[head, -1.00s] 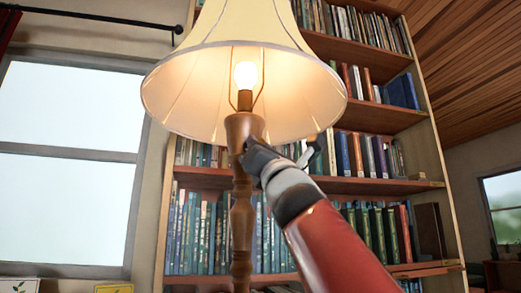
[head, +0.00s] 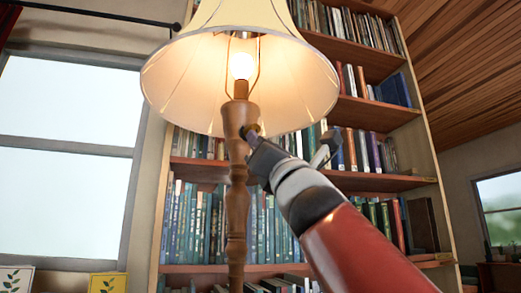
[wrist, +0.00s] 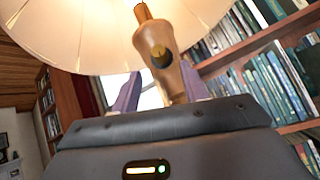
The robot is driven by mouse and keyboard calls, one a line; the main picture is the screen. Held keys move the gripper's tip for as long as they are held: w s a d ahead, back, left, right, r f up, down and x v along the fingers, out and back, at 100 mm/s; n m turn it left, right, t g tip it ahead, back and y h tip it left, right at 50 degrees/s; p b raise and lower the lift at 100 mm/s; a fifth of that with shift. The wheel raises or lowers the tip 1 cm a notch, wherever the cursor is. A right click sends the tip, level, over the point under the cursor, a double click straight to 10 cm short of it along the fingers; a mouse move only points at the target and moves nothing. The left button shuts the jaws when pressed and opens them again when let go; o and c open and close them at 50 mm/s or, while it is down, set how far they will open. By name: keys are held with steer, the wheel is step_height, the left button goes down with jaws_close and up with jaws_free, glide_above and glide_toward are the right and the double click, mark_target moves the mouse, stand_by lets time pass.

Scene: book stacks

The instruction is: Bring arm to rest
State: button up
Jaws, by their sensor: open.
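A floor lamp stands in front of a bookcase, its cream shade (head: 240,80) lit by a glowing bulb (head: 241,65) above a turned wooden post (head: 237,200). My gripper (head: 256,138) is at the upper post, just under the shade, at the end of my red and grey arm. In the wrist view my gripper (wrist: 160,88) has its two fingers apart, with the post (wrist: 172,75) showing between them. A dark round knob (wrist: 160,55) is on the post's neck. Nothing is seen held; I cannot tell whether a finger touches the post.
The tall wooden bookcase (head: 432,150) full of books is behind the lamp and my arm. A window (head: 65,150) is at the left, with small plant pictures (head: 108,285) below it. Open room shows at the far right.

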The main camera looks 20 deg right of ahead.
steer(key=shift+s+f, duration=0.2)
steer(key=shift+s, duration=0.05)
stand_by(0.4)
steer(key=w+d+f+m+g+h+p, duration=0.1)
steer(key=d+f+m+g+h, duration=0.3)
steer(key=f+m, duration=0.8)
steer(key=w+f+m+g+h+p, duration=0.1)
steer(key=f+m+g+h+p, duration=0.15)
steer(key=f+m+g, duration=0.9)
steer(key=s+a+f+m+g+y, duration=0.1)
steer(key=s+f+m, duration=0.2)
steer(key=f, duration=0.9)
steer(key=s+a+f+m+g+p, duration=0.1)
steer(key=s+f+m, duration=0.3)
steer(key=s+f, duration=0.5)
steer(key=s+a+f+m+g+y, duration=0.1)
steer(key=s+f, duration=0.5)
steer(key=f, duration=0.9)
steer(key=shift+a+f+m+g+y+p, duration=0.2)
steer(key=shift+a+m+g+y+p, duration=0.15)
steer(key=shift+a+m+g, duration=0.7)
steer(key=shift+d, duration=0.25)
